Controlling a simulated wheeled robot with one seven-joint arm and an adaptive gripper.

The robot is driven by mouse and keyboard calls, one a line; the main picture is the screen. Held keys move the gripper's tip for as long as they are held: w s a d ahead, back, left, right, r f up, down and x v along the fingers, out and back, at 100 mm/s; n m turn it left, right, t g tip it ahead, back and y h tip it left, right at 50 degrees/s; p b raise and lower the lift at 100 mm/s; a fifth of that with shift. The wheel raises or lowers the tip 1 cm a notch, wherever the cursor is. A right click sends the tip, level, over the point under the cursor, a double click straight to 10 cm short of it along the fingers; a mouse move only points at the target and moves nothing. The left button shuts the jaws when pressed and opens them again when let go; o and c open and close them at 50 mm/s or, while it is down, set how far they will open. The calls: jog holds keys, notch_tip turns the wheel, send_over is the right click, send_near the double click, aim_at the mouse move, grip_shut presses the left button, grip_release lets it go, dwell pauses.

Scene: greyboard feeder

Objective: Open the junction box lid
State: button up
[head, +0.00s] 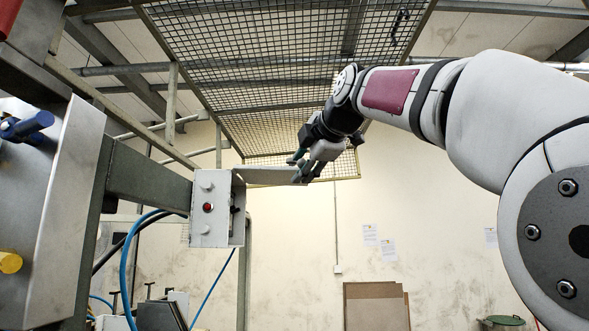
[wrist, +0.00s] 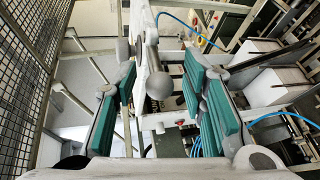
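The junction box (head: 208,225) is a pale grey box at the left of centre in the head view, with a red button on its front. Its lid (head: 262,176) stands out to the right from the top of the box, so the lid is open. My gripper (head: 302,168) is at the lid's far end. In the wrist view my gripper (wrist: 160,78) has its teal-padded fingers wide apart. A pale bar and a grey round knob (wrist: 160,84) show between them, with gaps on both sides. Whether a finger touches the lid cannot be told.
A grey beam (head: 148,182) carries the box from the left. A mesh guard (head: 265,60) hangs above my arm. Blue hoses (head: 125,265) run below the beam. Brown boards (head: 375,307) lean at the back wall. The space right of the box, below my gripper, looks clear.

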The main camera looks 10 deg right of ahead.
jog(key=v, duration=1.2)
jog(key=shift+f, duration=0.1)
dwell(0.4)
jog(key=s+d+f+m+g+h+b, duration=0.1)
jog(key=s+f+m+g, duration=0.2)
jog(key=f, duration=1.4)
jog(key=s+d+f+m+g+h+b, duration=0.1)
jog(key=s+f+m+g, duration=0.2)
jog(key=s+f+m, duration=0.8)
jog(key=s+d+f+m+g+h, duration=0.1)
jog(key=s+f+m, duration=0.6)
jog(key=f, duration=1.7)
jog(key=shift+d+f+g+b, duration=0.4)
jog(key=shift+d+g, duration=0.05)
jog(key=shift+g, duration=0.65)
